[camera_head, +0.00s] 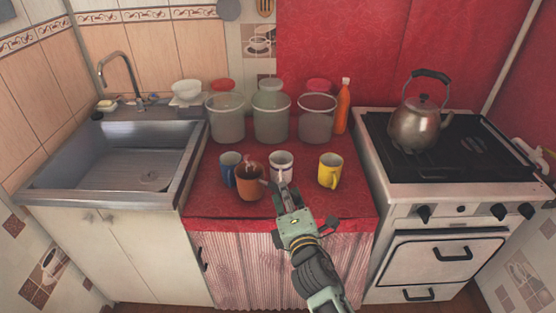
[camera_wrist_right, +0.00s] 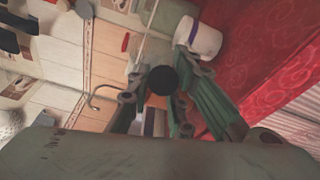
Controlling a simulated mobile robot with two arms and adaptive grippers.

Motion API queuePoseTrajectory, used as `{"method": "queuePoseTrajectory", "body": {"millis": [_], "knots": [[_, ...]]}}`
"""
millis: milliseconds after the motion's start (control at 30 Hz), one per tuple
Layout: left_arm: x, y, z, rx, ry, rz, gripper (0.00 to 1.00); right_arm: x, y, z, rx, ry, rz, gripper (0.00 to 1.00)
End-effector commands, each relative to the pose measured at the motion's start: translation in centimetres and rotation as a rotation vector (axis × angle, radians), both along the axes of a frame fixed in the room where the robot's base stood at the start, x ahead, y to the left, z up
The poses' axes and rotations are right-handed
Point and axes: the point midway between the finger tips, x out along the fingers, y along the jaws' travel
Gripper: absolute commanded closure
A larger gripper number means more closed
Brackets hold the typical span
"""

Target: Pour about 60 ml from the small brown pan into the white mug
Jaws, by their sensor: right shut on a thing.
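The small brown pan (camera_head: 250,184) is at the front of the red counter in the head view, roughly upright, left of my right gripper. My right gripper (camera_head: 276,189) is shut on the pan, at its handle side; the grip itself is mostly hidden. In the wrist view, the gripper's fingers (camera_wrist_right: 163,92) close around a dark round end, with a bit of orange-brown behind. The white mug (camera_head: 281,164) stands upright just behind the gripper, to the pan's right; a white cup-like shape shows in the wrist view (camera_wrist_right: 203,38). I cannot tell whether the pan touches the counter. My left gripper is out of view.
A blue mug (camera_head: 230,166) stands behind the pan on the left, and a yellow mug (camera_head: 330,171) stands to the right. Large clear containers (camera_head: 271,121) and an orange bottle (camera_head: 343,108) line the back. The sink (camera_head: 125,160) is left, the stove with a kettle (camera_head: 418,126) right.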

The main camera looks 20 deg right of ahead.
Motion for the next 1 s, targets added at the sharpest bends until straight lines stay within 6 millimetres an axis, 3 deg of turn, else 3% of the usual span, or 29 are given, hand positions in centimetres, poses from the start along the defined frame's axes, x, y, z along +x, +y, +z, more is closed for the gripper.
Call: {"method": "queuePoseTrajectory", "body": {"millis": [467,1000], "knots": [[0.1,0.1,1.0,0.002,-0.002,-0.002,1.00,0.3,-0.1,0.8,0.022,0.002,0.002,1.00],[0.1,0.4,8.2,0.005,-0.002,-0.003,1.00,2.0,-3.2,2.5,0.268,0.131,0.003,1.00]]}}
